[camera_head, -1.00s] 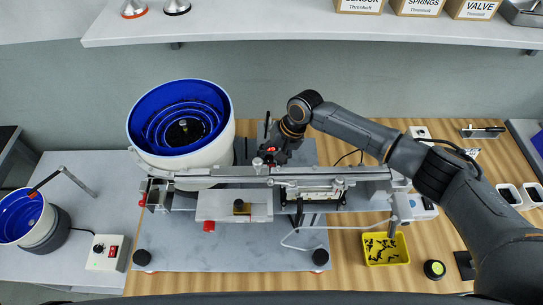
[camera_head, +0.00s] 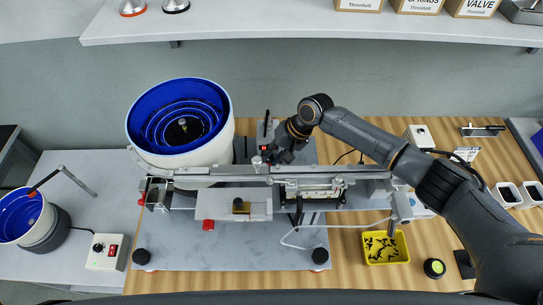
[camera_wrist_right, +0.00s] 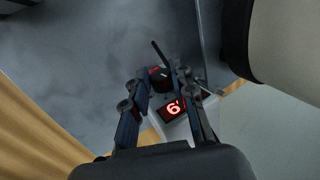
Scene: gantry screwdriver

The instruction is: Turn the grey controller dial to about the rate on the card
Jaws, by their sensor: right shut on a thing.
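My right gripper (camera_head: 274,157) is at the controller behind the long rail. In the right wrist view its two fingers (camera_wrist_right: 160,86) are closed around the dark dial (camera_wrist_right: 159,75), which has a red mark on it. The controller's display (camera_wrist_right: 172,108) glows red beside the fingers and shows a 6; any further digit is hidden by a finger. The display is also a small red patch in the head view (camera_head: 265,148). A small white card (camera_head: 468,154) lies at the back right of the bench; its writing is too small to read. My left gripper is out of view.
A large blue bowl feeder (camera_head: 180,125) stands left of the gripper. The rail (camera_head: 240,174) runs in front of it. A yellow tray (camera_head: 386,248) of dark screws sits front right. Another control box (camera_head: 103,251) is at the left. A shelf (camera_head: 300,27) overhangs the back.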

